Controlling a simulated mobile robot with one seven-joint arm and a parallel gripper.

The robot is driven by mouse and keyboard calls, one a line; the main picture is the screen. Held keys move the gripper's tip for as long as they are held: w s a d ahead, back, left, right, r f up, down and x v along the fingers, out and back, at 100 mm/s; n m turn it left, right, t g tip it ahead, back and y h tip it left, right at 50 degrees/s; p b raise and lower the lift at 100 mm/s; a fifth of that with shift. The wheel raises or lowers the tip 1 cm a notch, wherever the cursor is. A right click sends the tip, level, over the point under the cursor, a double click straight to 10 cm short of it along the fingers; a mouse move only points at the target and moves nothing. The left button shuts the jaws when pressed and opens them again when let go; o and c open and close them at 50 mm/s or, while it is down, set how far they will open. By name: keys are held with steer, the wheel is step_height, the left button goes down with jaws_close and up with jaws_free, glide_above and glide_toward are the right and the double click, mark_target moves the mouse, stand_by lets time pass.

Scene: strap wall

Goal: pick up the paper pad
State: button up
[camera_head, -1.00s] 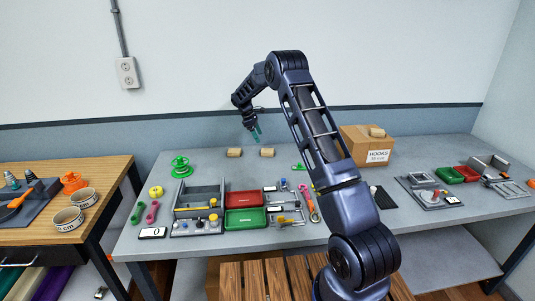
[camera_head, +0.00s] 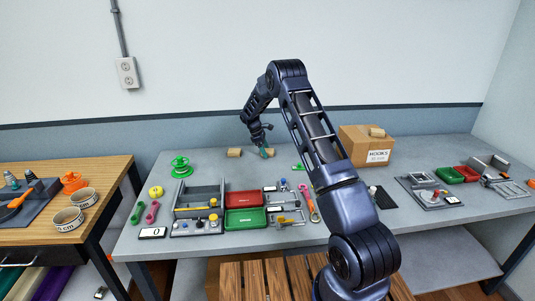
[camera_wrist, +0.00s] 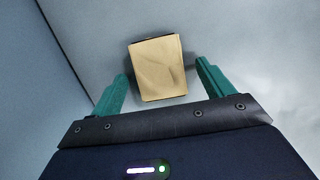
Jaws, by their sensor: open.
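A tan, crinkled paper pad (camera_wrist: 160,68) lies on the grey tabletop in the wrist view. It sits between and just ahead of the two green fingers of my gripper (camera_wrist: 162,90), which are open with a gap on either side of it. In the head view my gripper (camera_head: 266,151) is low over the back of the bench, and its fingers partly cover this pad (camera_head: 269,152). A second tan pad (camera_head: 234,152) lies a little to the left, clear of my gripper.
A cardboard box (camera_head: 365,146) labelled "HOOKS" stands at the right. A green spool (camera_head: 181,167) stands at the left. Red (camera_head: 245,198) and green (camera_head: 245,218) trays lie in front. The wall is close behind the pads.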

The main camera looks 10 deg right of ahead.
steer(key=c, duration=1.1)
steer(key=shift+o, duration=0.2)
steer(key=shift+r, duration=0.1)
